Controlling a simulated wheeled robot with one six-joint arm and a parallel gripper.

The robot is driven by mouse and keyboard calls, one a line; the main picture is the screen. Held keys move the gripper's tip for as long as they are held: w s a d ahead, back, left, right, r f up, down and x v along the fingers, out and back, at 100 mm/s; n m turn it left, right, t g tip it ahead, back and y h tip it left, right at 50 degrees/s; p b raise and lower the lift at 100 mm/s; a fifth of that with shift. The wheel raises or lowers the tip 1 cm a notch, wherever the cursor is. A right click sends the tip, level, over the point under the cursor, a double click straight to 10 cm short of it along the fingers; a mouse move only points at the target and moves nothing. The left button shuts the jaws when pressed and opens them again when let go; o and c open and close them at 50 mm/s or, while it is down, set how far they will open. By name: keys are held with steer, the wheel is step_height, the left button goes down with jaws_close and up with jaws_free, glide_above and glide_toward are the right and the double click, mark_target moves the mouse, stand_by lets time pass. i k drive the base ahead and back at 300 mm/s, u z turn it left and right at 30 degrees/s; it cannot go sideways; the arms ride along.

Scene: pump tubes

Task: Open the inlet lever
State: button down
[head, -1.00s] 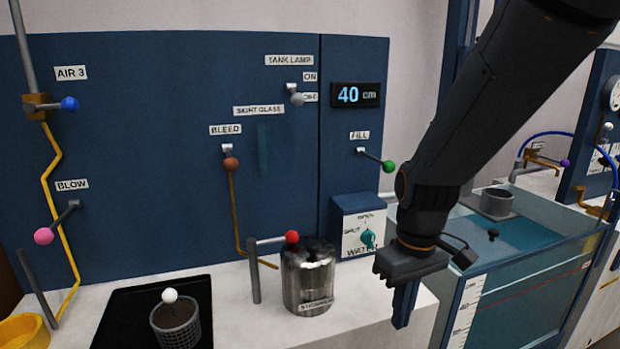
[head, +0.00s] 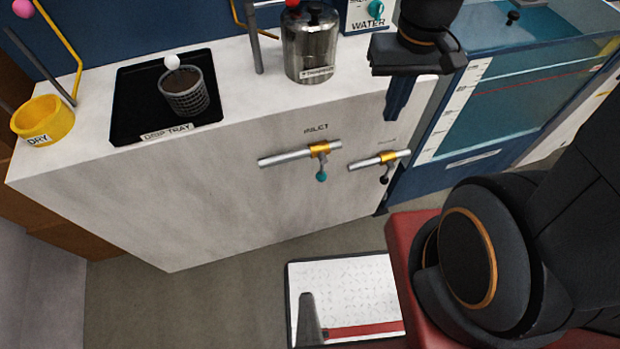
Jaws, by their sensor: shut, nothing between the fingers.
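The inlet lever (head: 321,175) has a teal knob and hangs down from a brass valve (head: 320,149) on a horizontal grey pipe. It is on the white cabinet front, under the INLET label (head: 316,129). My gripper (head: 395,112) is shut and empty, pointing down in front of the counter's right end. It is above and to the right of the inlet lever, apart from it. A second brass valve (head: 388,157) with a black-knobbed lever (head: 385,179) is to the right, below my gripper. Its label is too small to read.
On the counter are a drip tray (head: 125,117) with a mesh basket (head: 184,92), a yellow DRY bowl (head: 40,120) and a steel canister (head: 311,45). A blue water tank (head: 500,75) stands at right. The floor before the cabinet's left part is clear.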

mark_target(320, 176)
steer(key=u, duration=1.55)
steer(key=k, duration=0.8)
steer(key=z, duration=0.65)
steer(key=i, duration=0.5)
